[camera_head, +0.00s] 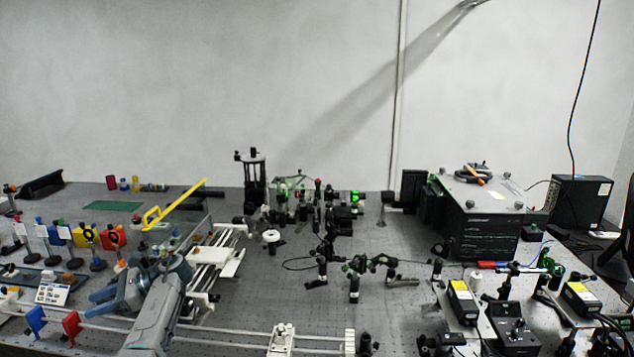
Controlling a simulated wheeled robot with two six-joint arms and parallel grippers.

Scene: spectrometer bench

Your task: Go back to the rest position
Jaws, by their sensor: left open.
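My left gripper (98,302) shows at the lower left, at the end of my grey-blue left arm, which comes up from the bottom edge and bends to the left. Its jaws are open and I see nothing held between them. It is over the left part of the bench, beside a white labelled card (52,294) and the white rail (215,262). The picture is too small to tell its height above the bench. My right gripper is not in view.
A perforated optical bench (285,310) fills the lower view. Left are mounted cards, a blue plate (36,322), a red plate (71,327) and a yellow handle (175,205). Optics (320,205) stand mid-bench; a black box (482,236) and cabled units stand right.

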